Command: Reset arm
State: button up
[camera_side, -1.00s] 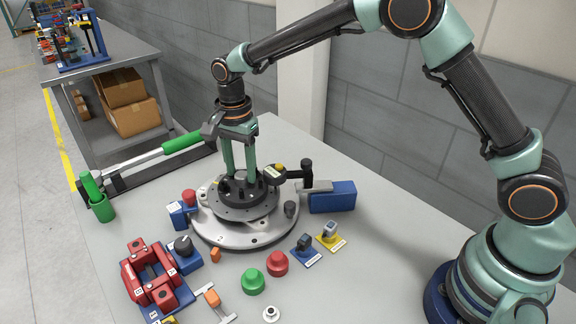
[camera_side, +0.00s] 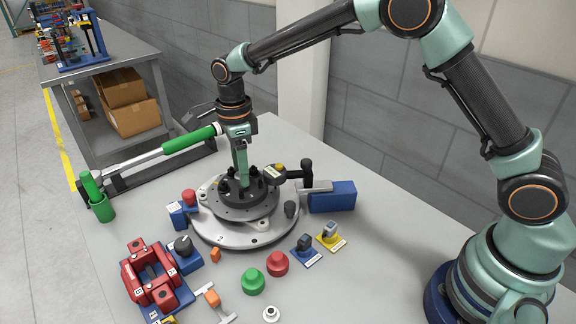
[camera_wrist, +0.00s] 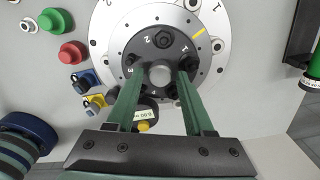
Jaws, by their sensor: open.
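My gripper (camera_side: 241,178) points straight down over the round chassis fixture (camera_side: 270,234), with its fingertips at the dark hub (camera_side: 228,208). In the wrist view my gripper (camera_wrist: 160,76) is open, its two green fingers on either side of the hub's grey centre post (camera_wrist: 160,75). I see a gap between each finger and the post. The side view shows the fingers nearly in line, one hiding the other. The hub carries several dark bolts and numbers, and a yellow mark (camera_wrist: 200,33) shows on the plate.
A torque wrench with a green handle (camera_side: 190,140) rests on a stand at left. A red button (camera_side: 277,263), green button (camera_side: 252,281) and red clamp fixture (camera_side: 150,276) lie in front.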

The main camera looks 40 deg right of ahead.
jog(key=shift+m, duration=1.7)
grip_shut()
